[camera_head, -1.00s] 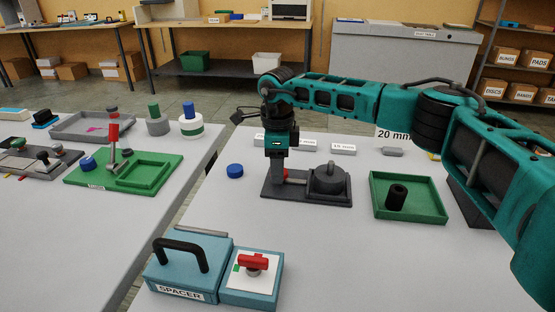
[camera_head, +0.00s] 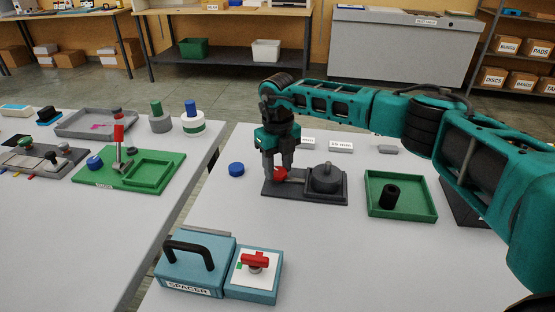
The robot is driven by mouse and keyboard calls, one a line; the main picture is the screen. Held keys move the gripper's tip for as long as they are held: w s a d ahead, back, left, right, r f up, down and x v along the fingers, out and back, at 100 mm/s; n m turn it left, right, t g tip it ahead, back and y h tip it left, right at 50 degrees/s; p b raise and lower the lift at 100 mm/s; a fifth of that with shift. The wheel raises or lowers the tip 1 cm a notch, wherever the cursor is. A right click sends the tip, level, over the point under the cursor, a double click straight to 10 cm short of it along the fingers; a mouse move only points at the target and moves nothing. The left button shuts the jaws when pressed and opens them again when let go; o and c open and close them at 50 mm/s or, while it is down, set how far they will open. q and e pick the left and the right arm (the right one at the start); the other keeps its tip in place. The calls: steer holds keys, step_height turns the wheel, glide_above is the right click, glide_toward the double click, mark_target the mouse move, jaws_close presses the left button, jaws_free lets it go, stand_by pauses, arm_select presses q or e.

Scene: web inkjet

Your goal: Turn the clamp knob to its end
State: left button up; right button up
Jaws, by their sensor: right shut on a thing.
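A red clamp knob (camera_head: 281,174) sits at the left end of a dark grey fixture plate (camera_head: 275,192). A dark round part (camera_head: 325,178) stands on the raised right side of the same fixture. My right gripper (camera_head: 279,174) points down over the knob and is shut on it, with a finger on either side. The fingers hide part of the knob, so its exact angle is hard to tell. My left gripper is not in view.
A blue cap (camera_head: 236,169) lies left of the fixture. A green tray (camera_head: 428,211) with a black cylinder (camera_head: 389,196) is to its right. In front is the blue spacer box (camera_head: 190,277) beside a box with a red handle (camera_head: 255,261). The front right tabletop is clear.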

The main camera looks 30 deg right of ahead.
steer(key=m+p, duration=0.1)
steer(key=m, duration=0.2)
steer(key=shift+d+r+m+p, duration=0.1)
steer(key=shift+r+m+p, duration=0.05)
steer(key=shift+m+p, duration=0.25)
steer(key=m+p, duration=0.1)
steer(key=m, duration=0.1)
steer(key=shift+m, duration=0.3)
steer(key=shift+d+m, duration=0.1)
steer(key=shift+m, duration=1.1)
steer(key=shift+s+m, duration=0.1)
steer(key=shift+m, duration=0.8)
steer(key=o, duration=1.1)
steer(key=shift+c, duration=0.2)
